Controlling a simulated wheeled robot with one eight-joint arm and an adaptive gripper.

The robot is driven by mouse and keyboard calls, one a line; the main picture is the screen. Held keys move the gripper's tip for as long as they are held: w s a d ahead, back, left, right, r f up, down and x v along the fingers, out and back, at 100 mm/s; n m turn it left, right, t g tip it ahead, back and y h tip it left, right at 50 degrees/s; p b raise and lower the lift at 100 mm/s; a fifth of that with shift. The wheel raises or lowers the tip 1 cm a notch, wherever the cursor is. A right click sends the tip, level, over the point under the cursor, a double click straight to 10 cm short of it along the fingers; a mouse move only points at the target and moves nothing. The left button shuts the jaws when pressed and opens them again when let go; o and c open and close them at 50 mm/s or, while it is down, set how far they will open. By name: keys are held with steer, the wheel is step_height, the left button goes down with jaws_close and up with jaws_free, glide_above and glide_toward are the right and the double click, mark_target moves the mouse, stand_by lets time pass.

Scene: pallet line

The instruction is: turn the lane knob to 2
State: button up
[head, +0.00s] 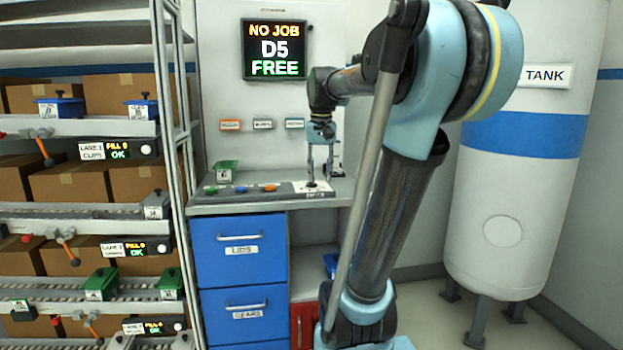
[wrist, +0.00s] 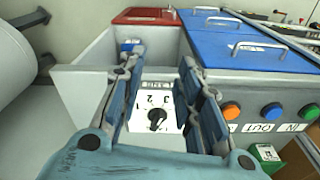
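The lane knob (wrist: 156,117) is a small black dial on a white plate (wrist: 149,97) with printed numbers, among them a 2 and a 3. I cannot tell for sure which number it points at. In the head view the knob (head: 312,185) is a small dark shape at the right of the console top. My gripper (wrist: 161,68) is open, with the knob showing between its two fingers and nothing held. In the head view my gripper (head: 320,164) points down just above the knob; I cannot tell whether a finger touches it.
Orange, blue and green buttons (wrist: 270,113) sit beside the plate. A green box (head: 226,171) stands on the console's back left. Blue drawers (head: 240,250) are below. A display (head: 274,49) reads "NO JOB D5 FREE". A lane rack is left, a tank (head: 525,190) right.

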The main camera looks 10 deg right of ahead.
steer(key=w+r+m+g, duration=0.1)
steer(key=w+r+m, duration=0.1)
steer(key=w+r, duration=1.15)
steer(key=f, duration=0.6)
steer(key=w+f, duration=0.1)
steer(key=f, duration=1.2)
steer(key=shift+w, duration=0.35)
